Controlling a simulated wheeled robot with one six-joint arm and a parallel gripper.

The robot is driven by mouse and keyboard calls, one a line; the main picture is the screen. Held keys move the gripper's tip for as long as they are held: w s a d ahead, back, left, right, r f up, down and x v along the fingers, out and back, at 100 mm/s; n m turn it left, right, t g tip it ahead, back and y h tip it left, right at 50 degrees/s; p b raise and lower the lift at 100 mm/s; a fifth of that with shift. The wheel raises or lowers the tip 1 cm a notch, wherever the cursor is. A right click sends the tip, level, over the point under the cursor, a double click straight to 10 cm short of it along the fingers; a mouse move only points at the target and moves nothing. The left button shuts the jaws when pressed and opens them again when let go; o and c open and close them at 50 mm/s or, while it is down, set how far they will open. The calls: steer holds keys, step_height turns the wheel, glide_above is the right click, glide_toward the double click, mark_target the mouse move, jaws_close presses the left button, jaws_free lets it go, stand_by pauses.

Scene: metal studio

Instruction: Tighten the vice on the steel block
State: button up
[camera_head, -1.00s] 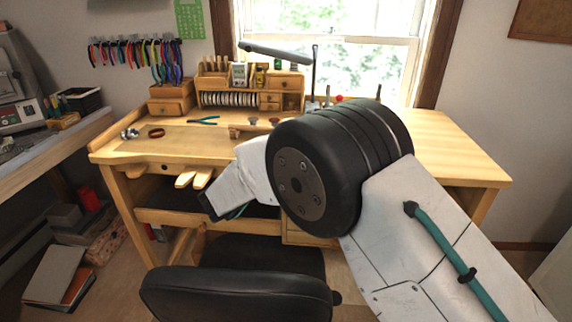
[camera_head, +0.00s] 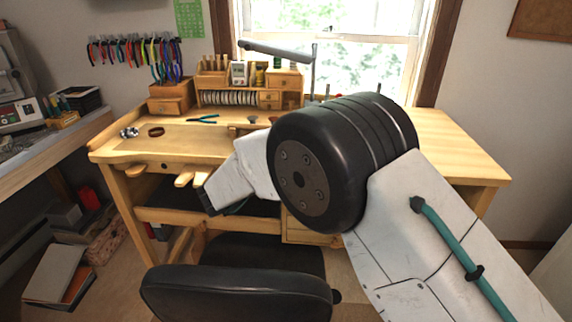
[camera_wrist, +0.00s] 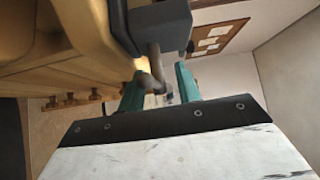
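In the wrist view a dark grey vice body (camera_wrist: 168,24) shows at the top, beside the wooden bench edge. A grey metal bar, the vice handle (camera_wrist: 155,64), hangs from it toward my gripper (camera_wrist: 160,90). My gripper's two teal fingers are apart, one on each side of the lower end of the bar in the picture. I cannot tell whether either finger touches it. The steel block is not visible in either view.
The wooden workbench (camera_head: 440,146) has a clear right side. Its back holds a small drawer organiser (camera_head: 284,82) and a lamp (camera_head: 275,52). Pliers (camera_head: 203,119) lie on the left part. A black chair (camera_head: 235,296) stands in front, close below my arm.

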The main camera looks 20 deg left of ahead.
steer(key=shift+a, duration=0.1)
steer(key=v, duration=0.7)
steer(key=shift+s+a, duration=0.15)
steer(key=shift+s, duration=0.2)
